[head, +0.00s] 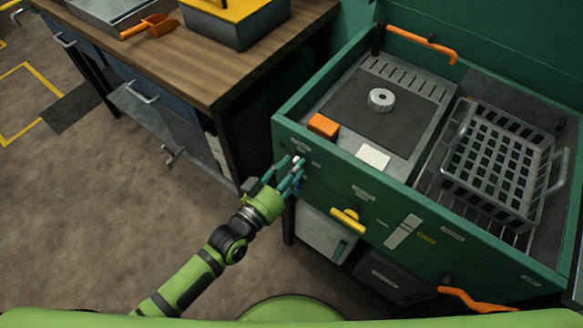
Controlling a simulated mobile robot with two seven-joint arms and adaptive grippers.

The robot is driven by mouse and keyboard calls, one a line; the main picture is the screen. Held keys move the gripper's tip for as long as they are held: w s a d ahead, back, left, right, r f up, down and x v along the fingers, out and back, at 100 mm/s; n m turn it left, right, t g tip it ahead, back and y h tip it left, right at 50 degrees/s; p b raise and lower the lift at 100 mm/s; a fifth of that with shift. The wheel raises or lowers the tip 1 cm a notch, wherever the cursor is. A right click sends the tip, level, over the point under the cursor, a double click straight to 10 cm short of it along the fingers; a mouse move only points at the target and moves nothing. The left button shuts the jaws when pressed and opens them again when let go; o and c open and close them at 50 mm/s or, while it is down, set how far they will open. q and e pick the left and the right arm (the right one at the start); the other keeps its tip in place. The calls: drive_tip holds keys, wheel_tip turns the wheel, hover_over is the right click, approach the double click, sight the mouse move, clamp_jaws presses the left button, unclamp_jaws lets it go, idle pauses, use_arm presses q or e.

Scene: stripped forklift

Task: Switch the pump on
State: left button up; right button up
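The green washing station (320,170) stands at the right, with small labels and controls on its front panel. My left gripper (294,168) is at the left end of this panel, its teal fingers apart and pointing at it. A small pale part (296,159) shows at the fingertips. I cannot tell whether this is the pump switch, or whether the fingers touch it. The fingers hide part of the panel there. A yellow handle (348,220) sits further right on the panel. My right gripper is not in view.
On the station are an orange block (323,125), a white block (373,156), a metal ring (381,98), a wire basket (505,160) and an orange spout (425,44). A wooden workbench (190,65) stands at the upper left. The floor at left is clear.

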use_arm(q)
clamp_jaws()
drive_tip(key=shift+m, duration=0.4)
drive_tip(key=shift+f+m+p, duration=0.2)
drive_tip(key=shift+m+p, duration=0.2)
drive_tip(key=shift+m, duration=2.9)
drive_tip(key=shift+f+m+p, duration=0.15)
drive_tip(key=shift+m+p, duration=0.2)
drive_tip(key=shift+m, duration=2.95)
drive_tip(key=shift+o, duration=1.2)
unclamp_jaws()
drive_tip(key=shift+s, duration=0.1)
